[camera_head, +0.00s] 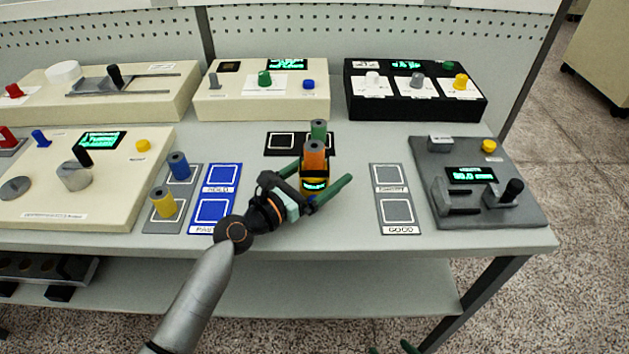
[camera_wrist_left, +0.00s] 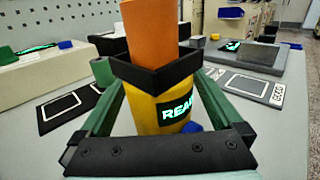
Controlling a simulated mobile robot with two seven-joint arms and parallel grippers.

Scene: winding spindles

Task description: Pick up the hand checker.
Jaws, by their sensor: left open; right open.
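The hand checker (camera_head: 314,184) is a yellow body with a black collar and a lit green display, standing upright on the table. An orange spindle (camera_head: 314,154) sits upright in its top. In the left wrist view, the checker (camera_wrist_left: 163,112) shows part of the word "READY", and the orange spindle (camera_wrist_left: 153,32) rises above its collar. My left gripper (camera_head: 324,171) is open, with one green finger on each side of the checker. I cannot tell whether either finger touches it. Only green tips of my right gripper (camera_head: 392,349) show at the bottom edge; they are apart.
A green spindle (camera_head: 319,131) stands behind the checker on a black mat (camera_head: 281,142). Blue pads (camera_head: 222,178) and blue and yellow spindles (camera_head: 163,203) are to the left. Grey pads (camera_head: 397,211) and a grey gauge (camera_head: 520,207) are to the right. Consoles (camera_head: 262,105) line the back.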

